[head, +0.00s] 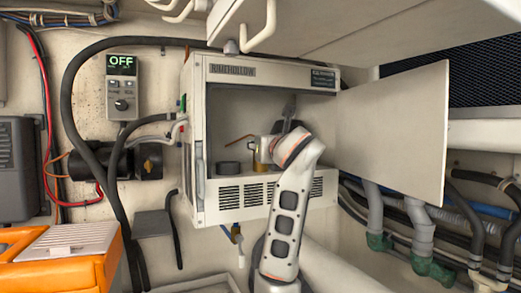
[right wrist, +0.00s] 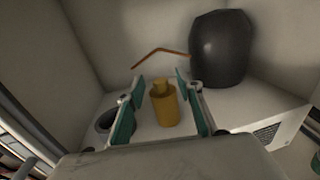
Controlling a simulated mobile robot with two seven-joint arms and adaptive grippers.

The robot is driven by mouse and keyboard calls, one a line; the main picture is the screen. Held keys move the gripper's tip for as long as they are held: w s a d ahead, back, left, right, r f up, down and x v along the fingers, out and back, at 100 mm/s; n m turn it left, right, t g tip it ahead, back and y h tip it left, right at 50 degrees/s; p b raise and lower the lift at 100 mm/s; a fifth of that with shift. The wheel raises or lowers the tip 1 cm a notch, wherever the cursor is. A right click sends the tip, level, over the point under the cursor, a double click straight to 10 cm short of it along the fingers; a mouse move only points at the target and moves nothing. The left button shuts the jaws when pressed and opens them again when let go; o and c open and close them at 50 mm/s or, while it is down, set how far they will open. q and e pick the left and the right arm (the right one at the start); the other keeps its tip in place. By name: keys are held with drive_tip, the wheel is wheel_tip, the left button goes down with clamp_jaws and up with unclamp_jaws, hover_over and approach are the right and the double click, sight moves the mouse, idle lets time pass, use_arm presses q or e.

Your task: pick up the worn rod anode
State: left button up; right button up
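A brass-coloured cylinder with a narrower top (right wrist: 164,104) stands upright on the floor of the open white cabinet. It is the only rod-like piece between my fingers; I cannot tell for sure that it is the worn rod anode. In the head view its lower part (head: 259,165) shows beneath my gripper. My right gripper (right wrist: 160,80) is open inside the cabinet, with one teal-padded finger on each side of the cylinder and a gap visible on both sides. In the head view the gripper (head: 262,151) is partly hidden by its wrist. My left gripper is not in view.
The cabinet (head: 215,130) has its door (head: 390,130) swung open to the right. Inside are a dark grey rounded body (right wrist: 220,48), a bent copper tube (right wrist: 160,51) and a dark ring (right wrist: 106,121) left of the fingers. An orange case (head: 75,262) stands lower left.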

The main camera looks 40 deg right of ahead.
clamp_jaws()
